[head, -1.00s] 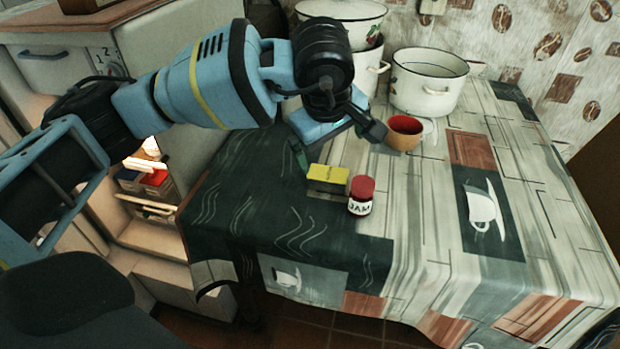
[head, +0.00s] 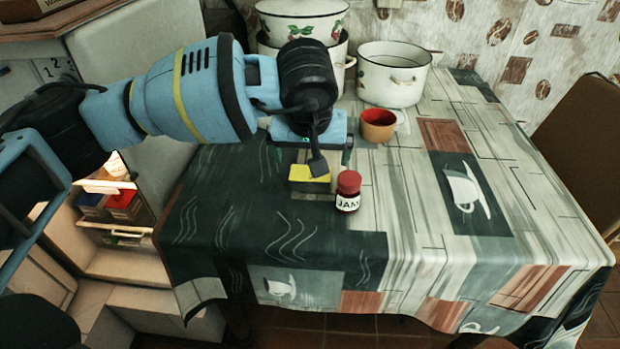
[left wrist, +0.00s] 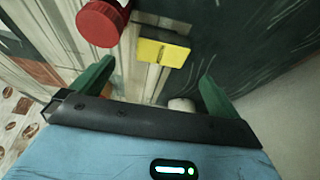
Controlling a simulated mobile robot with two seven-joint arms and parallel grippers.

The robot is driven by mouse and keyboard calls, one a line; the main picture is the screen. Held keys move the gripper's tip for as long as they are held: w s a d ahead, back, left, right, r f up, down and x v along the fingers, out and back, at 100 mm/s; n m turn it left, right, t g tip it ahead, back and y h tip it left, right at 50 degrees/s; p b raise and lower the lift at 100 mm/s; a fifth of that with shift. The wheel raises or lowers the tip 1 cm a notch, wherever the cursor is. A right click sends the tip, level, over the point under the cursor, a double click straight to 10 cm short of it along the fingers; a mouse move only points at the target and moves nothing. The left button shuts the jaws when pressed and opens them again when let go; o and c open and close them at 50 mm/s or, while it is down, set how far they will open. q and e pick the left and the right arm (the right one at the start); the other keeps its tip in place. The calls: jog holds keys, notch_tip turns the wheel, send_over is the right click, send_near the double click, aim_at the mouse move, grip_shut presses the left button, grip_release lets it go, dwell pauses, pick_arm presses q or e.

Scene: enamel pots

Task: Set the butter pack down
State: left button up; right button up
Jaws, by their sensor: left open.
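The butter pack (head: 309,174), a small yellow block, rests on the dark part of the tablecloth, just left of the jam jar (head: 348,191) with its red lid. My left gripper (head: 310,152) is open, close by the pack on its far side and pointing down. In the left wrist view the butter pack (left wrist: 163,52) shows beyond the gap between the green fingers of my left gripper (left wrist: 157,75). The pack looks free of both fingers. The jam jar's red lid (left wrist: 101,22) is beside the left finger there. My right gripper is not in view.
A red-and-tan cup (head: 378,126) stands behind the jar, with a white enamel pot (head: 393,82) farther back. Stacked enamel pots (head: 300,28) stand behind my left gripper. The right and front of the table (head: 415,225) are clear. A chair (head: 580,130) is at the right.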

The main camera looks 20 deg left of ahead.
aim_at(310, 173)
pick_arm(q)
jog(key=shift+b+x, duration=0.45)
jog(key=shift+x, duration=3.5)
jog(key=shift+s+a, duration=0.15)
jog(key=shift+c, duration=0.4)
jog(key=shift+r, duration=0.1)
jog(key=c, duration=1.1)
notch_tip(310, 173, up, 10)
jog(key=shift+p, duration=0.55)
